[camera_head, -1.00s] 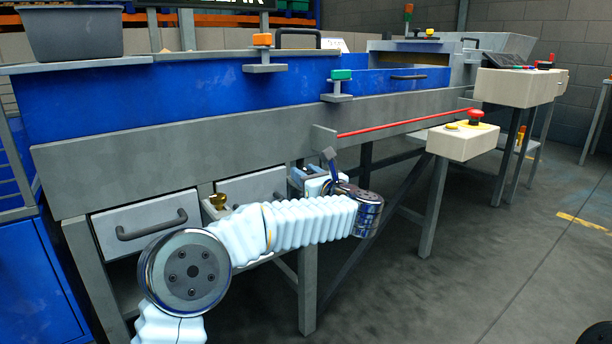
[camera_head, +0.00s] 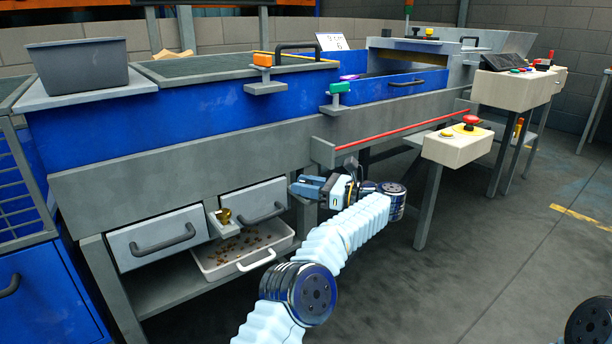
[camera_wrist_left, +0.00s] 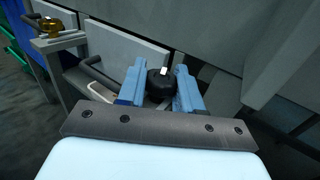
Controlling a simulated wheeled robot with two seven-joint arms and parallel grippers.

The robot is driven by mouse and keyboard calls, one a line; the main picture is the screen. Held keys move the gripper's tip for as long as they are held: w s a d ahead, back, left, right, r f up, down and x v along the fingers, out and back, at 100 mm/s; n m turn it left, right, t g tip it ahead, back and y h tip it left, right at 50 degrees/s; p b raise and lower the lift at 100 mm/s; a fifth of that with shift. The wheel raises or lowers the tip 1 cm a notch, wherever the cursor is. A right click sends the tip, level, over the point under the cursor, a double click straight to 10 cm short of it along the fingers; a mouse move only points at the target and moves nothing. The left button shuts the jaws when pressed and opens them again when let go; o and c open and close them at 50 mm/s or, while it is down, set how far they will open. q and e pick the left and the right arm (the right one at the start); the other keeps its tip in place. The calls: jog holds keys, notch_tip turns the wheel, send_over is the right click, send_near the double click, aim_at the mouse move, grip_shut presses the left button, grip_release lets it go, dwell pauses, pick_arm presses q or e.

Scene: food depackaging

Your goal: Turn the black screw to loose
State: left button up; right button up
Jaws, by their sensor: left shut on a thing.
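The black screw (camera_wrist_left: 160,84), a round dark knob with a small white mark on top, shows in the left wrist view. My left gripper (camera_wrist_left: 161,92) has its two blue fingers on either side of the knob, shut on it. In the head view my left gripper (camera_head: 306,187) points left, near the right end of the drawer row under the machine's grey beam. I cannot make out the screw there. My right gripper is out of view.
Two grey drawers, left (camera_head: 158,240) and right (camera_head: 256,203), flank a brass knob (camera_head: 225,216). A white tray (camera_head: 262,263) with brown crumbs sits below. A table leg (camera_head: 306,240) stands close to the gripper. A control box with a red button (camera_head: 471,120) is at right.

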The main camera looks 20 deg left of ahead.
pick_arm(q)
jog(key=shift+f+g+p, duration=0.2)
jog(key=shift+g+p, duration=0.1)
jog(key=shift+g, duration=0.1)
jog(key=o, duration=1)
jog(key=shift+a, duration=0.1)
jog(key=shift+n, duration=0.3)
